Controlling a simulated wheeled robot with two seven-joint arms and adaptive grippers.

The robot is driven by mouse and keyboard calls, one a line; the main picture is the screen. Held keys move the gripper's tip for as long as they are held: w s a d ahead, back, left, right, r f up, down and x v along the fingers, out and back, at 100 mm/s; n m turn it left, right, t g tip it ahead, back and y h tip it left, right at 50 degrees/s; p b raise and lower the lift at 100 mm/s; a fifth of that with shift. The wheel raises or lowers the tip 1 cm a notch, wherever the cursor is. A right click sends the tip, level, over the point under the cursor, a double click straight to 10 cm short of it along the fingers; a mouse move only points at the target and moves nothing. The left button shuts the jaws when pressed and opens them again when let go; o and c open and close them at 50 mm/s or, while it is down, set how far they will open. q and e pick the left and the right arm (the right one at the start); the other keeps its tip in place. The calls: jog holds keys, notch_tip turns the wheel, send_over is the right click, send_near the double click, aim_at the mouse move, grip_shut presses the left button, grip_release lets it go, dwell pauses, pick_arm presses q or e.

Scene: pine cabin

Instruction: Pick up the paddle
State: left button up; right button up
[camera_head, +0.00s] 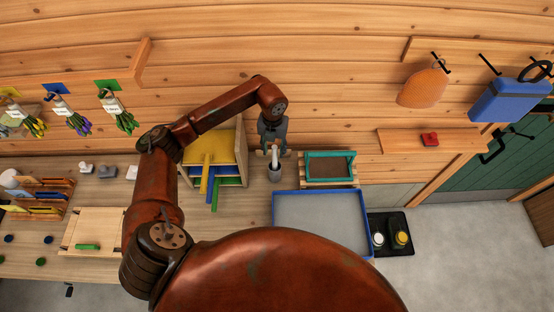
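My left gripper (273,152) points down over a small grey cup (275,174) on the bench by the wall. Its tan fingertips look apart, one on each side of a pale upright handle (274,157) that stands in the cup. I cannot tell whether they touch it. Whether this handle belongs to the paddle is unclear, as its lower end is hidden in the cup. Flat yellow (204,175), blue and green pieces with handle-like ends stick out of a wooden shelf box to the left. My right gripper is not in view.
A teal-framed tray (330,166) stands right of the cup. A blue-rimmed grey tray (321,193) lies in front, beside a black tray (409,241) with two jars. An orange item (424,87) hangs on the wall.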

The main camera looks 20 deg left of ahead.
aim_at(275, 159)
pick_arm(q)
jog(key=shift+f, duration=0.9)
jog(key=f+p, duration=0.1)
jog(key=f, duration=0.1)
jog(key=f+p, duration=0.1)
jog(key=f, duration=0.1)
jog(key=shift+w+d+f, duration=0.1)
jog(key=shift+d+f, duration=0.1)
jog(key=shift+f, duration=0.45)
grip_shut()
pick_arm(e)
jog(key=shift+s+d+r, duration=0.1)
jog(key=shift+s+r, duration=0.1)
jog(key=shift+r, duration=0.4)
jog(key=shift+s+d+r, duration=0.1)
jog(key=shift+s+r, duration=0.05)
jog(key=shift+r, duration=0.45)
